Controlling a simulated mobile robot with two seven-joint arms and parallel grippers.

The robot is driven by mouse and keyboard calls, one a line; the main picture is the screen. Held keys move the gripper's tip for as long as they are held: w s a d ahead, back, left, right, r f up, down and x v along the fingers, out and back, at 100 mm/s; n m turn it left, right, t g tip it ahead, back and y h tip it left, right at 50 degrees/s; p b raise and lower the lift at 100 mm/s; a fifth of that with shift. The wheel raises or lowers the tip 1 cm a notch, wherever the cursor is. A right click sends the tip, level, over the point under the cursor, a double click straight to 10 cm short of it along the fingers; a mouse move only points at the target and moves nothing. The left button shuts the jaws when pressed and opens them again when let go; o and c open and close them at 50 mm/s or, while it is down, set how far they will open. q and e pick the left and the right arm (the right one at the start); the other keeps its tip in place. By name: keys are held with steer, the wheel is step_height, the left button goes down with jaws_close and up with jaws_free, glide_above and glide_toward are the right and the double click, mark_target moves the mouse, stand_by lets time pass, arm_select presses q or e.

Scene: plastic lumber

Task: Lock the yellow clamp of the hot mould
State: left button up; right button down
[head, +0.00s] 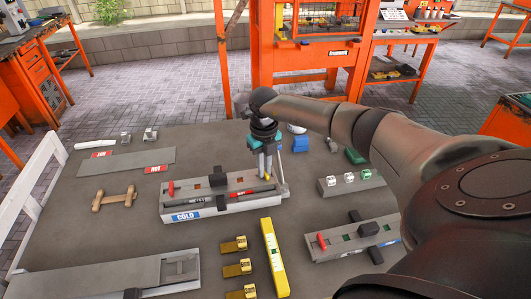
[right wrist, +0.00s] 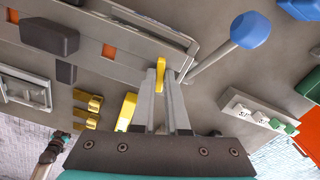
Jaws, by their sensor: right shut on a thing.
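My right gripper (head: 265,165) reaches down at the right end of a long grey mould (head: 235,207) in the head view. This mould carries a blue COLD label (head: 186,216) at its front left and a small red label (head: 248,192) near its right end. My right gripper (right wrist: 160,72) is shut on the small yellow clamp (right wrist: 160,64), which shows between its fingertips in the right wrist view. The clamp (head: 267,176) is mostly hidden by the fingers in the head view. A red clamp (head: 171,188) stands at the mould's left end. My left gripper is not seen.
A second grey mould (head: 350,250) with a red clamp lies at right. A yellow bar (head: 274,258) and brass pieces (head: 238,267) lie in front. A grey block with cubes (head: 350,187) stands at right. A blue-ended tool (right wrist: 248,30) lies close by in the right wrist view.

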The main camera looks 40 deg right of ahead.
steer(key=shift+r+m+p, duration=0.1)
steer(key=shift+m+p, duration=0.5)
steer(key=shift+m, duration=0.3)
steer(key=shift+m+p, duration=0.45)
steer(key=shift+m, duration=0.55)
steer(key=c, duration=0.8)
jaws_free()
steer(key=shift+o, duration=0.2)
